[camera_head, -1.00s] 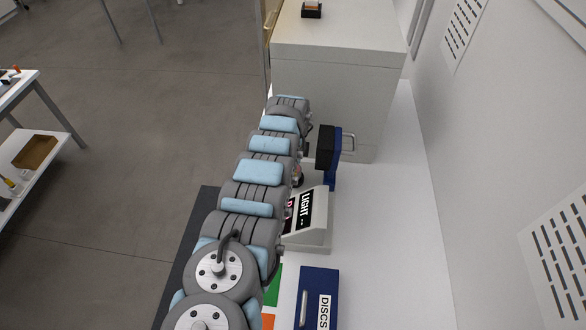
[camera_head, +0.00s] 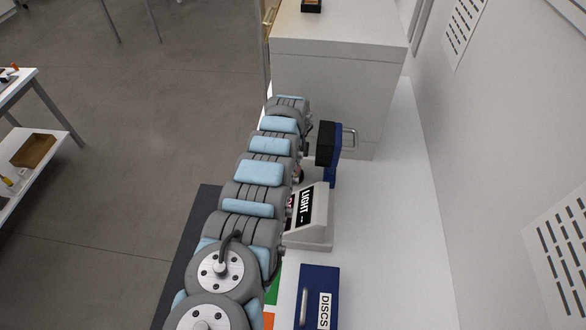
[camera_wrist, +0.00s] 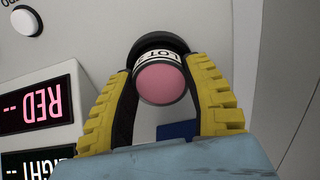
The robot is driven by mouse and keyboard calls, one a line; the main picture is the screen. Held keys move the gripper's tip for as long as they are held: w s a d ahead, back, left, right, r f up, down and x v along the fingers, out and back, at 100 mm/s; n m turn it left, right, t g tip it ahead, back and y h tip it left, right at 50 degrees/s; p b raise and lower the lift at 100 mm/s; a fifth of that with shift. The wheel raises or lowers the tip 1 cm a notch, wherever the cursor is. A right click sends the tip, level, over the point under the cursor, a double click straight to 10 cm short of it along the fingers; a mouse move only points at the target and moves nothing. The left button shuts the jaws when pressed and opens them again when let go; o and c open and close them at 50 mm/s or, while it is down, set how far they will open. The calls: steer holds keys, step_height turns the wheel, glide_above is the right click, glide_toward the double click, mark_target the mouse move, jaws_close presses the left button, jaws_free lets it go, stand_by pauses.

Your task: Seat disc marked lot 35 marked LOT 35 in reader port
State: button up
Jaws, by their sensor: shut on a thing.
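A pink-ended disc (camera_wrist: 161,83) with a white band reading "LOT" sits between my gripper's yellow fingers in the wrist view. The number on its band is cut off by the curve. My gripper (camera_wrist: 160,72) is shut on it. A black ring (camera_wrist: 159,40) shows right behind the disc's far end; I cannot tell whether the disc is inside it or only against it. The pale reader (camera_head: 320,220) with a "LIGHT" display stands beside my arm in the head view. Its displays show upside down in the wrist view, one reading "RED --" (camera_wrist: 40,104). My gripper is hidden in the head view.
A blue box labelled "DISCS" (camera_head: 318,294) stands in front of the reader. A dark blue and black block (camera_head: 328,148) stands behind it, near a white cabinet (camera_head: 335,85). The white bench top (camera_head: 385,240) is clear on the right, up to the wall.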

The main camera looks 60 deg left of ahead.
steer(key=shift+f, duration=0.3)
steer(key=o, duration=1.3)
steer(key=shift+r, duration=0.1)
steer(key=shift+r, duration=5.95)
